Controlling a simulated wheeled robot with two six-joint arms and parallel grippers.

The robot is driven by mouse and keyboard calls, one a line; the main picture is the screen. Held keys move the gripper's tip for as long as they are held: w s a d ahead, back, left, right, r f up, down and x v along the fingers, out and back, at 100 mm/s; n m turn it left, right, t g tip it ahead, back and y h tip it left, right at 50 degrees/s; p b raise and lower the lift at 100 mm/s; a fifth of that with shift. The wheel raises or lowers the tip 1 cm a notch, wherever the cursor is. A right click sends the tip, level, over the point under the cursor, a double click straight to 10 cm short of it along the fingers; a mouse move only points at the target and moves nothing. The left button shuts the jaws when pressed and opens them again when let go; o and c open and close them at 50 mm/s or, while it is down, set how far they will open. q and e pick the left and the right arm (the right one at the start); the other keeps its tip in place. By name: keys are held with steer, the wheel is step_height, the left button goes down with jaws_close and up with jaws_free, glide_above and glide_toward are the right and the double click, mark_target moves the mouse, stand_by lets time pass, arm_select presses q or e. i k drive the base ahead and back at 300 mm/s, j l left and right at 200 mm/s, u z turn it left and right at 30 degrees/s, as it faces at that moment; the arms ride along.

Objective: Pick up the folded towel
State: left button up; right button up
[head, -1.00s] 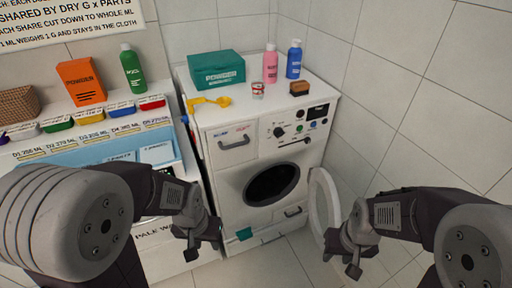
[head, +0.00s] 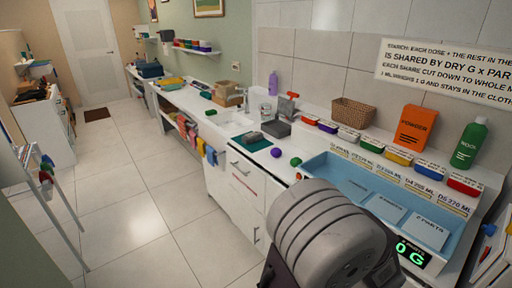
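I cannot clearly make out a folded towel. A small dark, flat item (head: 251,139) on the near part of the counter may be folded cloth, but it is too small to be sure. A dark teal stack (head: 150,71) at the far end may also be cloth. Several coloured cloths (head: 188,128) hang along the counter front. My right gripper is out of view too.
A long white counter runs from the near right to the far left. A blue tray (head: 345,166), a basket (head: 352,112), an orange powder box (head: 415,129) and a green bottle (head: 468,145) are near. A white drying rack (head: 47,185) stands left. The tiled floor (head: 140,200) between is clear.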

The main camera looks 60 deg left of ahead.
mark_target(255, 136)
steer(key=u, duration=2.25)
